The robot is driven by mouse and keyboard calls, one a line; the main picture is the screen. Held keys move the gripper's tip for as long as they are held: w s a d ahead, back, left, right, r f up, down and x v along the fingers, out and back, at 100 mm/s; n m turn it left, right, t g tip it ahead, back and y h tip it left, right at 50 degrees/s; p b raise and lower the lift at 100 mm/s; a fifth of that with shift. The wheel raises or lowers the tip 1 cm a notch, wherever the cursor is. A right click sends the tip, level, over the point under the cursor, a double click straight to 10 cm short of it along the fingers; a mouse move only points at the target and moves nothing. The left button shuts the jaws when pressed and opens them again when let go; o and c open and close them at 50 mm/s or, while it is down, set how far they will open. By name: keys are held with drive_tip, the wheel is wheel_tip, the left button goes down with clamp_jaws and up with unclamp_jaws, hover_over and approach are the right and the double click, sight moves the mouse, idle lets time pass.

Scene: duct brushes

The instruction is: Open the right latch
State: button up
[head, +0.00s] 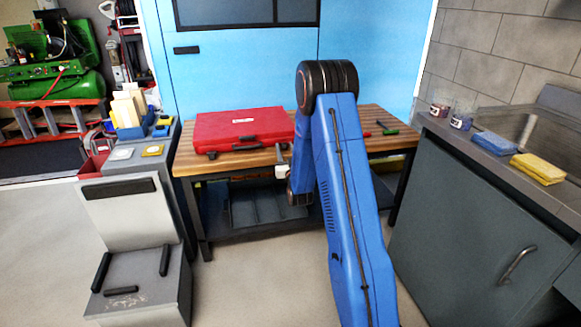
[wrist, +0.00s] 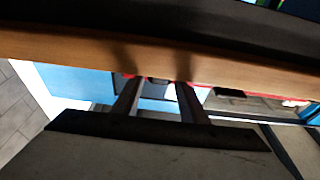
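A closed red case (head: 240,131) lies on the wooden workbench (head: 225,163). Its left latch (head: 212,155) shows on the front side in the head view. The right front end is partly hidden behind my arm and gripper, so the right latch is not clear there. My gripper (wrist: 157,82) is at the bench's front edge, by the right end of the case. In the wrist view its two fingers stand apart with nothing held. A small dark piece, probably the right latch (wrist: 160,80), shows between the fingertips; contact cannot be told. A dark handle (wrist: 230,93) shows beside it.
A green-handled tool (head: 388,130) lies at the bench's right. A grey cabinet with a sink, cups (head: 461,118) and sponges (head: 538,168) stands on the right. A grey stand (head: 130,210) is on the left. The floor between is clear.

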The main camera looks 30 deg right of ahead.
drive_tip(key=v, duration=1.5)
drive_tip(key=shift+s, duration=0.15)
drive_tip(key=shift+f, duration=0.15)
